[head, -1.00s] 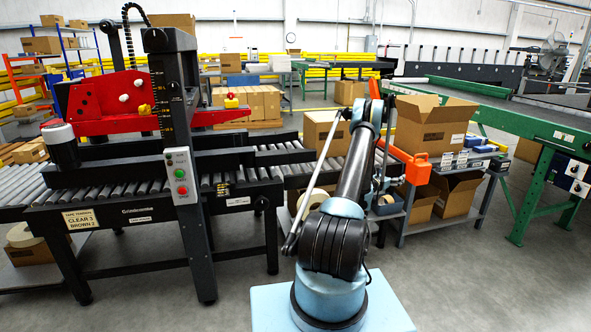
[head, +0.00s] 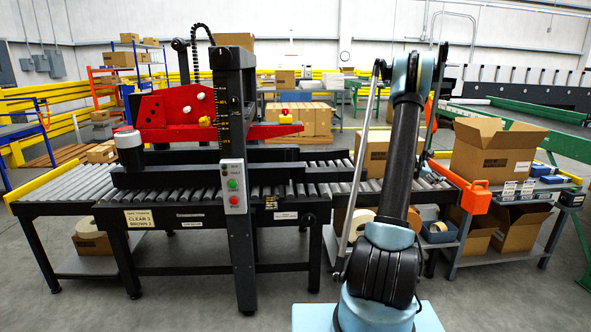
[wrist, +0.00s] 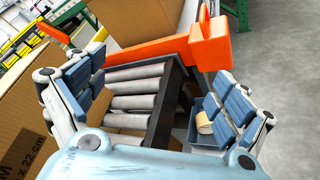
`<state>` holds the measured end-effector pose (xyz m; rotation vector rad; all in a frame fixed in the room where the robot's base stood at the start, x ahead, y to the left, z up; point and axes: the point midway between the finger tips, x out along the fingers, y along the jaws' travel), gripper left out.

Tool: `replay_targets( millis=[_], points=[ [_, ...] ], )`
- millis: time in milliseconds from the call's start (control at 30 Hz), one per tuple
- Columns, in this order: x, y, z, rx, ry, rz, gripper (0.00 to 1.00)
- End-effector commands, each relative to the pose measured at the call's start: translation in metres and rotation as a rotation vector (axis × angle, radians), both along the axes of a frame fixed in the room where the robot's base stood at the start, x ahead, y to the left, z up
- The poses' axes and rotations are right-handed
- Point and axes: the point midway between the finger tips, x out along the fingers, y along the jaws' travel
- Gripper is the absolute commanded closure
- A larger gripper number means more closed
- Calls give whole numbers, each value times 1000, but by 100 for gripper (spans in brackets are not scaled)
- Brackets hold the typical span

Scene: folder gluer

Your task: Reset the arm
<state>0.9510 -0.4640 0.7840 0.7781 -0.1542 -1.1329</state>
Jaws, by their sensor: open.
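My arm (head: 400,170) stands nearly upright in the head view, in front of the roller conveyor. In the wrist view, my gripper (wrist: 158,85) is open, its two blue-padded fingers spread wide at left and right. Nothing is held between them. Conveyor rollers (wrist: 135,97) and an orange part (wrist: 180,48) show beyond the fingers. In the head view the fingers are hidden or too unclear to make out.
A closed carton (head: 374,155) sits on the conveyor behind my arm, and its side fills the left of the wrist view. An open carton (head: 493,155) stands right on a shelf bench. The case taper (head: 232,150) stands left. Floor is clear in front.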

Motion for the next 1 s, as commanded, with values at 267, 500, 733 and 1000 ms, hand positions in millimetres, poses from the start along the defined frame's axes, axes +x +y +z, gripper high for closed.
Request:
replay_targets(
  millis=[267, 500, 733, 1000],
  points=[
    [-35, 54, 42, 190, -126, -58, 7],
    [-73, 102, 67, 356, -222, -119, 7],
    [-116, 149, 82, 512, -298, -185, 7],
    [-173, 205, 90, 695, -371, -276, 7]
  ],
)
